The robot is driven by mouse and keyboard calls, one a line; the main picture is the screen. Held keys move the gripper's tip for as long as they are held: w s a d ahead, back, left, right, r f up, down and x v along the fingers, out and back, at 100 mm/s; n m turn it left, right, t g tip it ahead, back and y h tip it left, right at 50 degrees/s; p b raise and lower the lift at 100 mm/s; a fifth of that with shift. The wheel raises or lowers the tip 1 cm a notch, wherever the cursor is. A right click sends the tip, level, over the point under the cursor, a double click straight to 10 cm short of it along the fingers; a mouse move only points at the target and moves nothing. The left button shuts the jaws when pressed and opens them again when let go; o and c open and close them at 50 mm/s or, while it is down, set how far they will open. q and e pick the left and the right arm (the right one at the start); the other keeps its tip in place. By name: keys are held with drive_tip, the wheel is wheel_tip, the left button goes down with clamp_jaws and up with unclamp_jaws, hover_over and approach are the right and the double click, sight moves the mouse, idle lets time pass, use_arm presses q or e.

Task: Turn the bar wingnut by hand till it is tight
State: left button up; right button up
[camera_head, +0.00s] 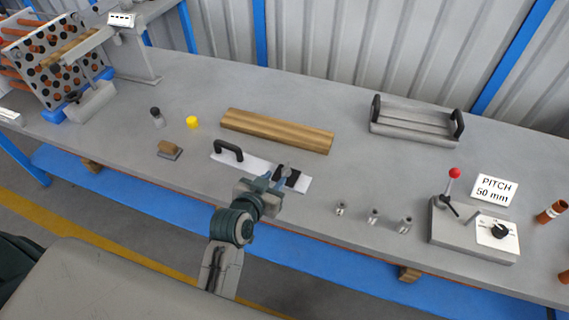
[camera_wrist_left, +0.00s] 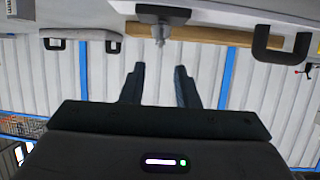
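A white flat plate (camera_head: 258,165) lies on the bench, with a black handle (camera_head: 229,148) at its left end and a black block (camera_head: 292,179) near its right end. A small grey metal part, seemingly the bar wingnut (camera_head: 286,170), stands at the black block. In the left wrist view, which is upside down, the wingnut (camera_wrist_left: 159,34) shows beside the black block (camera_wrist_left: 163,14). My left gripper (camera_head: 274,181) is close in front of it; its fingers (camera_wrist_left: 160,76) are apart with nothing between them, and the wingnut lies beyond their tips. My right gripper is not in view.
A wooden block (camera_head: 277,131) lies behind the plate. A grey tray with black handles (camera_head: 415,122) stands at the back right. Several small metal cylinders (camera_head: 373,216) stand right of the plate, then a lever box (camera_head: 470,232).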

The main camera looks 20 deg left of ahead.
sight(286, 166)
use_arm(q)
drive_tip(key=p+x, duration=0.1)
drive_tip(key=x, duration=0.7)
drive_tip(key=shift+c, duration=0.2)
clamp_jaws()
